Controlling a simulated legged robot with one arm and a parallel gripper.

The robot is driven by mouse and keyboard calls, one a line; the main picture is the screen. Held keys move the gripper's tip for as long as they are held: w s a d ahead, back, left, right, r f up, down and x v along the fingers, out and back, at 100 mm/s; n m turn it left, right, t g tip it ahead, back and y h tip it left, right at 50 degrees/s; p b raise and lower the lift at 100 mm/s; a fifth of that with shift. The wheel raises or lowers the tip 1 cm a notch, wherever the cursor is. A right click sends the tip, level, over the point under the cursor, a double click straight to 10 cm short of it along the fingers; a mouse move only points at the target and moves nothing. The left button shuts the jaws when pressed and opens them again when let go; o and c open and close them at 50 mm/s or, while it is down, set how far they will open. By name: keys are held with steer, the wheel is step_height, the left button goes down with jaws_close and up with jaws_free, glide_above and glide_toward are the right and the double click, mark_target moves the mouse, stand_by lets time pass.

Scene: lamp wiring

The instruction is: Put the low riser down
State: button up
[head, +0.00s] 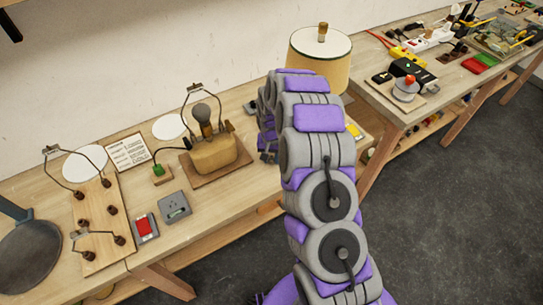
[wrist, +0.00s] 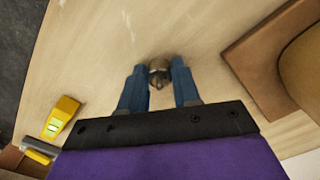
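In the wrist view my gripper (wrist: 160,68) points down at the wooden table, its two blue fingers close together. Between the fingertips is a small round metal piece (wrist: 159,70), brassy and grey, which looks like the low riser. The fingers appear to press on its sides. Whether its underside touches the table cannot be told. In the head view my arm hides the gripper and the piece. A lamp base (head: 210,156) with a bulb stands on a brown board (head: 222,170) left of my arm; the board also shows at the right of the wrist view (wrist: 250,60).
A lampshade (head: 322,60) stands behind my arm. A yellow level (wrist: 62,115) lies left of my gripper, near the table edge. A wooden board with posts and wire harps (head: 95,220), a red switch (head: 146,227) and a grey outlet box (head: 174,207) are further left. Bare table surrounds the fingertips.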

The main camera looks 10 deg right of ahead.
steer(key=o, duration=0.3)
steer(key=shift+r, duration=0.15)
step_height(320, 180, up, 12)
steer(key=p, duration=0.3)
steer(key=s+a+r+n, duration=0.1)
steer(key=s+r, duration=0.7)
steer(key=r, duration=0.1)
steer(key=s+r, duration=0.3)
steer(key=s, duration=0.8)
steer(key=s+r+n+g, duration=0.1)
steer(key=s+r, duration=0.3)
steer(key=s, duration=0.8)
steer(key=s+r+n, duration=0.1)
steer(key=s+r, duration=0.2)
steer(key=s, duration=0.8)
steer(key=shift+s+d+r+g, duration=0.25)
steer(key=shift+d+g, duration=0.05)
steer(key=shift+g, duration=0.1)
